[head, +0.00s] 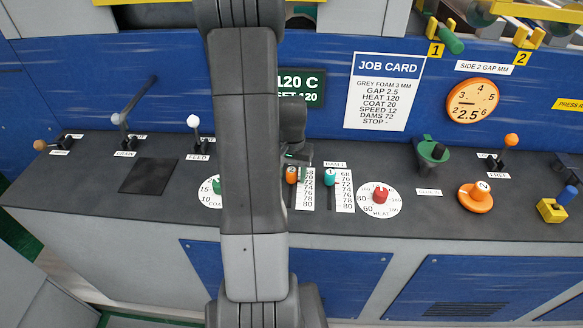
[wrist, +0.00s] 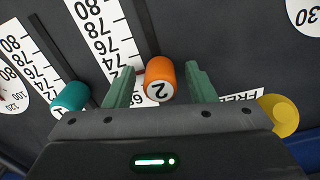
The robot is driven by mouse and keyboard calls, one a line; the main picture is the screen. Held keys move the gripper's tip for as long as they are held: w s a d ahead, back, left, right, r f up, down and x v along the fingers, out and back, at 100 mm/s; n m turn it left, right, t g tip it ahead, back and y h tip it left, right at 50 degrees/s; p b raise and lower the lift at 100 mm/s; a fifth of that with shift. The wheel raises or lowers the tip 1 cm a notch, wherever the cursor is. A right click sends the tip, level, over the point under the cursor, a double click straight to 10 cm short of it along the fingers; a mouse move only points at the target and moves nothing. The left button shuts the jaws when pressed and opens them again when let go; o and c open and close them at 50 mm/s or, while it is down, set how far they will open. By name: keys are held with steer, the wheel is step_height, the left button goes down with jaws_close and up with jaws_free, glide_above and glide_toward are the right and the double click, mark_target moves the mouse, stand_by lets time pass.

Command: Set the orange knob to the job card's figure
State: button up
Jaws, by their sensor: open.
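The orange knob (wrist: 160,78), marked 2, is a slider cap beside a white number scale (wrist: 104,40); it also shows in the head view (head: 291,175). It stands near the low-number end, around 70 to 72; a finger hides the exact mark. My gripper (wrist: 158,72) is open, its green fingers on either side of the knob, with small gaps visible. In the head view my arm hides most of the gripper. The job card (head: 384,92) on the blue wall reads DAMS 72, also GAP 2.5, HEAT 120, COAT 20, SPEED 12.
A teal knob (head: 330,177) marked 1 has its own scale just right of the orange one. A red heat knob (head: 380,195) is beyond it. In the wrist view a yellow cap (wrist: 278,115) is at right. Another orange round knob (head: 476,197) stands far right.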

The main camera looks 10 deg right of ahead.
mark_target(292, 170)
step_height(292, 170, up, 14)
steer(key=b, duration=0.1)
stand_by(0.4)
steer(key=shift+f, duration=0.15)
step_height(292, 170, down, 14)
steer(key=shift+r+p, duration=0.25)
steer(key=shift+p, duration=0.25)
steer(key=shift+s+f, duration=0.1)
steer(key=shift+f, duration=0.05)
steer(key=shift+s+a, duration=0.15)
steer(key=shift+s, duration=0.2)
